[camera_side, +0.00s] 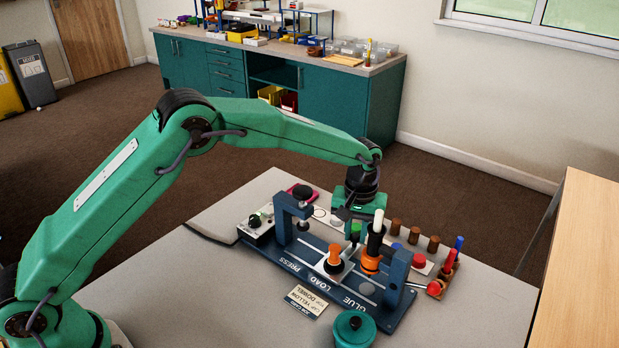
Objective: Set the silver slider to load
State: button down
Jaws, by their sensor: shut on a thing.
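The silver slider (346,271) sits on the blue base (262,246) beside the LOAD lettering, between PRESS and GLUE. An orange piece (333,259) stands upright on it. My gripper (356,236) is low over the base, just behind the slider. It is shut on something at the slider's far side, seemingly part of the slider.
The blue press frame (284,222) stands left of the slider. An orange collar (370,264) and a blue upright (397,278) stand to its right. Brown dowels (414,236) line the back.

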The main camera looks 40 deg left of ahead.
jog(key=c, duration=1.3)
grip_release()
jog(key=shift+o, duration=0.2)
jog(key=shift+r, duration=0.1)
notch_tip(320, 180, up, 7)
jog(key=shift+r, duration=0.35)
jog(key=shift+a+r, duration=0.1)
